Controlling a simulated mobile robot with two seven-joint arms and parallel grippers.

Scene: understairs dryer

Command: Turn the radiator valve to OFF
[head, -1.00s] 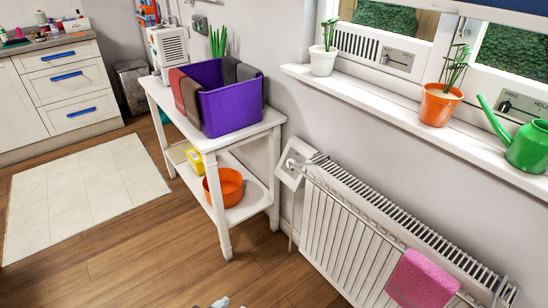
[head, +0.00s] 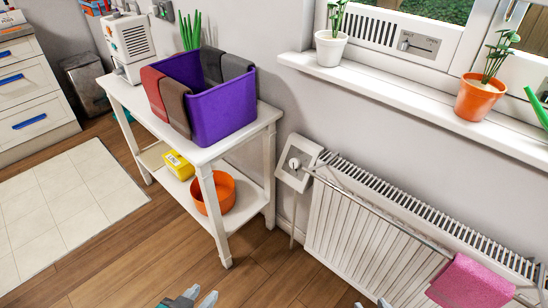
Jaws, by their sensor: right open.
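The radiator valve (head: 294,164) is a small round white knob on a pale tilted plate (head: 311,156) at the radiator's upper left end. A pipe runs down below it. Its markings are too small to read. The white ribbed radiator (head: 350,232) stands along the wall under the window. My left gripper (head: 199,297) shows at the bottom edge, its fingertips apart and empty, low and left of the valve. My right gripper (head: 371,304) barely shows at the bottom edge, open, in front of the radiator. Neither touches the valve.
A white table (head: 218,151) with a purple bin (head: 222,112) stands just left of the valve. An orange bowl (head: 222,190) is on its lower shelf. A pink towel (head: 470,284) hangs on the radiator. The windowsill (head: 415,98) juts out above. Wooden floor in front is clear.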

